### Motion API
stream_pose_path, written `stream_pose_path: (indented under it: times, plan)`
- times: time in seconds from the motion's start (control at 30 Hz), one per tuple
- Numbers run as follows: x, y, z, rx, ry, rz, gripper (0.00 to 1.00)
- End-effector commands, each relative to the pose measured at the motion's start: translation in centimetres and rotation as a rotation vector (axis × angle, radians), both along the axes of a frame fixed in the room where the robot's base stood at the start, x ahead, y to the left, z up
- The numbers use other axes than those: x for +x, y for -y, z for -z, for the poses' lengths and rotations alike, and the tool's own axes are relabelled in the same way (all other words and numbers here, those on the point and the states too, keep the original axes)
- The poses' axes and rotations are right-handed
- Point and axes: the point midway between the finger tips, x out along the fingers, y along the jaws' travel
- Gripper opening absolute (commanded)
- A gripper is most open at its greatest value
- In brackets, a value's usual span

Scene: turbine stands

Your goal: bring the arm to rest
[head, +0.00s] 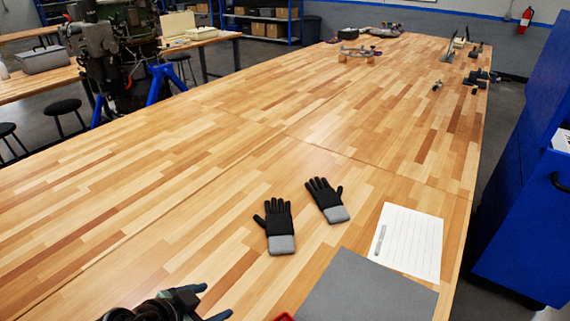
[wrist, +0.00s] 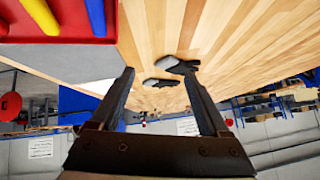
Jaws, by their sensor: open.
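My gripper (head: 216,301) is at the bottom edge of the head view, left of centre, over the wooden table (head: 130,190). In the wrist view my gripper (wrist: 157,74) has its two fingers wide apart with nothing held between them. That view is turned over, with the tabletop at the top. The rest of my arm is mostly out of view. Beyond the fingers lie two black gloves with grey cuffs, the left glove (head: 278,222) and the right glove (head: 326,197). They are apart from my gripper.
A white lined sheet (head: 408,241) and a grey mat (head: 365,290) lie at the right. A red tray (wrist: 50,38) holding blue and yellow items is close by in the wrist view. A blue cabinet (head: 530,170) stands beyond the right edge. The table's middle is clear.

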Motion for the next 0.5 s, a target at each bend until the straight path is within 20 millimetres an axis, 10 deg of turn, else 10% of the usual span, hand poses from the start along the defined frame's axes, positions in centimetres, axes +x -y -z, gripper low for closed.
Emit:
stream_pose_path:
  times: [0.23,0.5]
  plan:
    - [7.7,2.4,-17.9,0.059,0.412,-0.276,0.79]
    - [6.1,8.5,-37.6,-0.154,0.916,-0.413,0.79]
